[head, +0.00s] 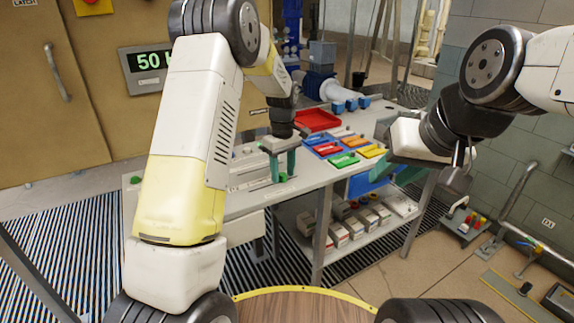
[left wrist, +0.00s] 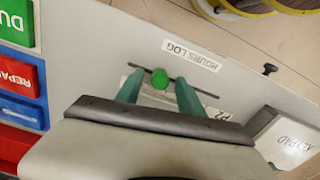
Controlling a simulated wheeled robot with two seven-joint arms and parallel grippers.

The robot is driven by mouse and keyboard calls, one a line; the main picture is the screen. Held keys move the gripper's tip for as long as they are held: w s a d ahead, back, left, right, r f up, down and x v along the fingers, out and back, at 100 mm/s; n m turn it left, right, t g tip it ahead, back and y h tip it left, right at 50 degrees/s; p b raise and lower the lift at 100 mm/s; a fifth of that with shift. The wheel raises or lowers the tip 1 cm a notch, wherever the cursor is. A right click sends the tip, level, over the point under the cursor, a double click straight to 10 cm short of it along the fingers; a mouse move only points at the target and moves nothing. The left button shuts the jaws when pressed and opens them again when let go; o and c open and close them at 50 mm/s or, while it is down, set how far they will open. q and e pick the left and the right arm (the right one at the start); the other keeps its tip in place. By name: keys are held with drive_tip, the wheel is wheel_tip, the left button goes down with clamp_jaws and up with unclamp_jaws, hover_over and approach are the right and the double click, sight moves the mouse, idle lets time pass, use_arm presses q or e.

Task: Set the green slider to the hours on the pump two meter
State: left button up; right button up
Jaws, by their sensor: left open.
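The pump meter (head: 148,62) on the back wall reads "50" followed by a letter partly hidden by my arm; its pump name is not readable. The green slider (left wrist: 160,82) is a round knob on a dark slot beside the "HOURS LOG" label (left wrist: 191,55); a partly hidden label reads "P2". My left gripper (head: 283,168) is open and pointed down at the bench, its teal fingers on either side of the knob. Contact cannot be told. My right gripper (head: 408,174) hangs right of the bench, clear of the slider; its opening is unclear.
The grey bench (head: 245,200) carries coloured labelled tiles (head: 344,160) and a red tray (head: 316,120) right of the left gripper. Boxes (head: 350,226) fill the lower shelf. A wooden round top with yellow rim (head: 300,305) is in front.

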sight(283, 173)
use_arm(q)
wheel_tip(283, 173, up, 7)
drive_tip(key=shift+f, duration=0.2)
drive_tip(key=shift+r, duration=0.45)
